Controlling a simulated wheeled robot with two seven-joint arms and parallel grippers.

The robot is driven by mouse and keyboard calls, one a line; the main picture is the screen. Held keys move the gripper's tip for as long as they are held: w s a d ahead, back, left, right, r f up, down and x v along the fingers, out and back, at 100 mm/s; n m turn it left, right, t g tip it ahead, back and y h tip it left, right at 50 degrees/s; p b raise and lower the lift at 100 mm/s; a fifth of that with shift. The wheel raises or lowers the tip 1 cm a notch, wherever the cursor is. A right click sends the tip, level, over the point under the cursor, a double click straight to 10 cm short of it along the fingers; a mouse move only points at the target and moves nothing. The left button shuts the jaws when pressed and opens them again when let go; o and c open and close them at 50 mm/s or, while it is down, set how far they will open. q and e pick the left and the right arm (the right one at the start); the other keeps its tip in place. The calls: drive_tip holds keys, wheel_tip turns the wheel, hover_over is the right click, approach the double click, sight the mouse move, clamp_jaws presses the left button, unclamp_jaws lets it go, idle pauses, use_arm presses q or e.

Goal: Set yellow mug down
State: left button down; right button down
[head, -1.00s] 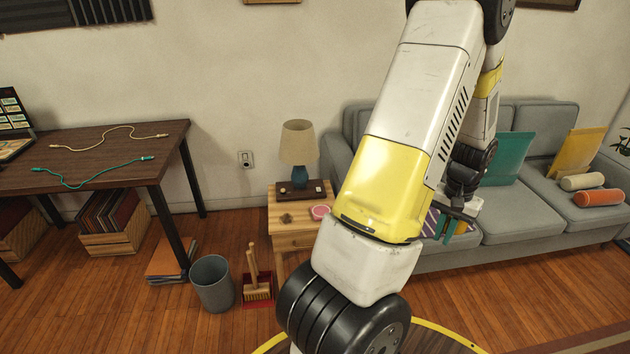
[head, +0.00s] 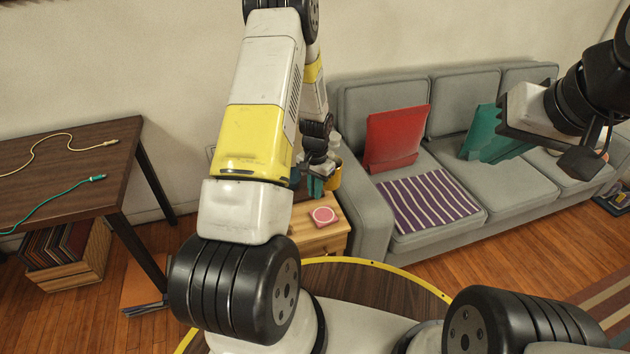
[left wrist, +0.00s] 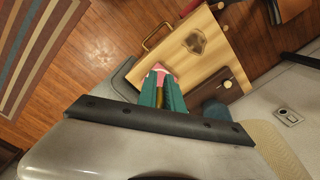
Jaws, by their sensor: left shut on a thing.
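The yellow mug (head: 336,178) is partly hidden behind my left gripper in the head view. My left gripper (head: 316,186) is shut on it, above the back part of the wooden nightstand (head: 318,240). In the left wrist view the teal fingers (left wrist: 161,92) have a narrow yellowish strip between them. A round pink coaster (head: 323,215) lies on the nightstand top, nearer than the mug in the head view; it also shows just past the fingertips in the wrist view (left wrist: 158,70). My right gripper (head: 500,140) is in front of the sofa; its fingers blend with a teal cushion.
A grey sofa (head: 372,225) with a red cushion (head: 396,138) and a striped cloth (head: 430,203) stands right of the nightstand. In the wrist view, a dark tray (left wrist: 230,87), a dark flat piece (left wrist: 195,42) and a lamp (left wrist: 275,150) are near the fingers.

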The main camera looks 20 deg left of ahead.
use_arm(q)
drive_tip(key=shift+w+a+f+m, duration=0.3)
drive_tip(key=shift+a+f+m, duration=0.25)
drive_tip(key=shift+f, duration=2.1)
drive_tip(key=shift+w+a+f+m, duration=0.3)
drive_tip(key=shift+a+f, duration=0.3)
drive_tip(key=shift+f, duration=2)
drive_tip(key=shift+w+a+f+m, duration=0.25)
drive_tip(key=shift+a+f+m, duration=0.3)
drive_tip(key=shift+f, duration=2.1)
drive_tip(key=shift+f, duration=0.6)
drive_tip(key=c, duration=1.4)
unclamp_jaws()
drive_tip(key=shift+s, duration=0.1)
